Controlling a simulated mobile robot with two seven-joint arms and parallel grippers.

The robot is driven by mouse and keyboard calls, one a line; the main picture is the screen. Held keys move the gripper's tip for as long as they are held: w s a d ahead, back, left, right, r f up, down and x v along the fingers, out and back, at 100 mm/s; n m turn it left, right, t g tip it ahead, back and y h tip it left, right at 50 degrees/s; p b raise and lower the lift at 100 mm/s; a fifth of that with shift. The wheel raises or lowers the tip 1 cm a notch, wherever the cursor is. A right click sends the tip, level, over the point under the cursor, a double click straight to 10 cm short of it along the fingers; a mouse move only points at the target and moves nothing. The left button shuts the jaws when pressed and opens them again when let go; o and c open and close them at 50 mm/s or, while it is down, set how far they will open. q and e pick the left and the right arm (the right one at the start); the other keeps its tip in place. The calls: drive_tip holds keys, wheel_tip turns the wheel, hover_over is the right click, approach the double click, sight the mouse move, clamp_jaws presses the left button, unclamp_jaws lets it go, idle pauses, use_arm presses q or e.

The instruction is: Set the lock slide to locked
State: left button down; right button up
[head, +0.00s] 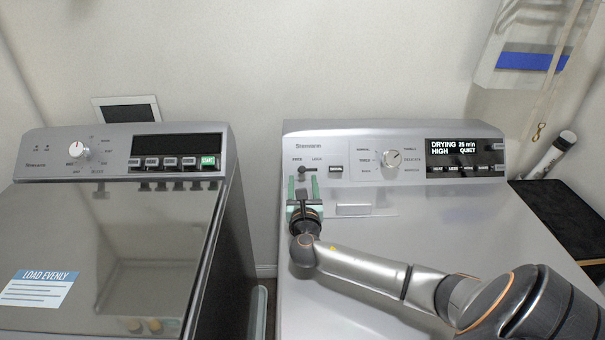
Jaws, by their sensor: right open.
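The lock slide (302,170) is a small dark knob in a short horizontal slot on the control panel of the right machine, at the panel's left end. The knob appears at the left end of its slot, under the left label, with the LOCK label above right. My right gripper (303,185) is just in front of and below the slide. Its two greenish fingers are apart, one on each side below the knob, and nothing shows between them. Whether a finger touches the knob cannot be told. My left gripper is not in view.
A narrow gap separates the machines.

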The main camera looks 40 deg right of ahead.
sight(302, 170)
drive_tip(key=shift+x, duration=2.1)
clamp_jaws()
